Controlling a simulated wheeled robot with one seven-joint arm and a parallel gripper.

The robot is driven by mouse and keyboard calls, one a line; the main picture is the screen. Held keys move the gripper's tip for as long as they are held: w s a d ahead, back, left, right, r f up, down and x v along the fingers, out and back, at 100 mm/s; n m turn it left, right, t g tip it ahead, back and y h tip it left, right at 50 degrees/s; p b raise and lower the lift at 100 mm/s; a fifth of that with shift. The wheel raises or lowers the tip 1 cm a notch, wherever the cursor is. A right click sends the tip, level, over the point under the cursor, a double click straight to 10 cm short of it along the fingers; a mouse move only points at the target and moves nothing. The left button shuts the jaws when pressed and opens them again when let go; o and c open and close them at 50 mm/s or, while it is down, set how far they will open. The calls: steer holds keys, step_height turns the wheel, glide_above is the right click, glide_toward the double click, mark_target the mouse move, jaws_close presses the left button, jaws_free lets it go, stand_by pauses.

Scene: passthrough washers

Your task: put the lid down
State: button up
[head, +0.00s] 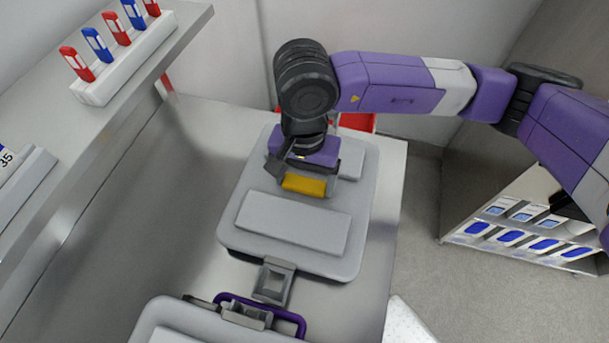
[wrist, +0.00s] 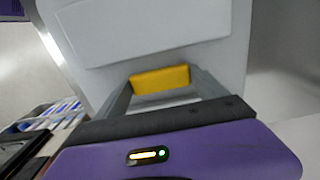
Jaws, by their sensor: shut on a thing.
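The lid (head: 290,228) is a light grey rounded slab with raised panels, and it lies over the metal counter in the head view. Its grey face also fills the upper part of the wrist view (wrist: 150,35). A yellow grip (head: 304,185) stands on it. My gripper (wrist: 162,82) is shut on this yellow grip, with a finger on either side. The arm comes in from the right and hides the far part of the lid. I cannot tell whether the lid rests on something or hangs just above it.
A shelf with a rack (head: 125,60) of red and blue pieces runs along the left. The metal counter (head: 195,200) has bare room left of the lid.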

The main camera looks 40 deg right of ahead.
mark_target(304, 183)
steer(key=shift+f, duration=0.1)
steer(key=o, duration=2)
step_height(304, 183, up, 12)
steer(key=b, duration=0.2)
